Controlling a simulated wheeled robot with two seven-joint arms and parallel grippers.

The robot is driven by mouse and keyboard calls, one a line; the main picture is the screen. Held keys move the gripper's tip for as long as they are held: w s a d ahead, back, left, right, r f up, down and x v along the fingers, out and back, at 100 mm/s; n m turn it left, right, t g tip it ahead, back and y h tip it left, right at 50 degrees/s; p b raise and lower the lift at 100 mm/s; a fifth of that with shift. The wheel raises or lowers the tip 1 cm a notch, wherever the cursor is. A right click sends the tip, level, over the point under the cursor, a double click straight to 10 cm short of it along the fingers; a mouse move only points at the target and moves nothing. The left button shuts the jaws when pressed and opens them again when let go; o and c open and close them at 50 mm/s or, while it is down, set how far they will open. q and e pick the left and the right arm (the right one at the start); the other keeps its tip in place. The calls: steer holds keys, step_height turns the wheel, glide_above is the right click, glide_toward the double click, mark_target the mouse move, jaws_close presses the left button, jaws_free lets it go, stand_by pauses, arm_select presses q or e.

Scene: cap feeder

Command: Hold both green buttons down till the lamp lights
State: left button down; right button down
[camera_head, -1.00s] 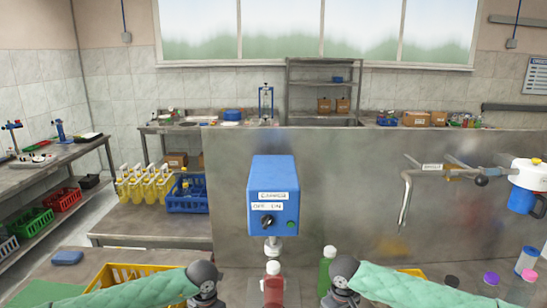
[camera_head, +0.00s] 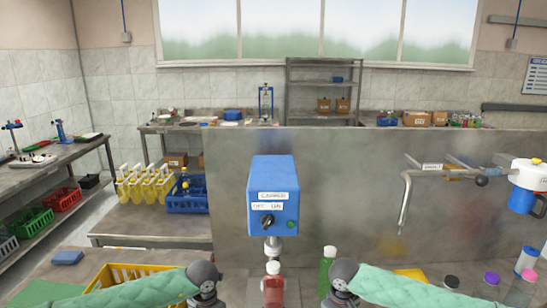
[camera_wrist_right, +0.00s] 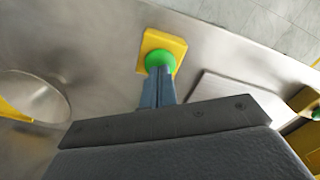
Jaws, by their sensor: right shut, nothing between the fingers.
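In the right wrist view a green button (camera_wrist_right: 160,60) sits on a yellow housing (camera_wrist_right: 165,40). My right gripper (camera_wrist_right: 158,72) is shut and empty, its fingertips against the near side of the button; how far it is pressed cannot be told.
A green bottle (camera_head: 327,270) stands right of the red one. A yellow crate (camera_head: 130,272) is at lower left. A steel panel (camera_head: 350,190) stands behind the capper. Several capped bottles are at lower right, below a blue-and-white container (camera_head: 522,200).

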steer(key=shift+f, duration=0.45)
stand_by(0.5)
steer(key=shift+r, duration=0.1)
stand_by(0.4)
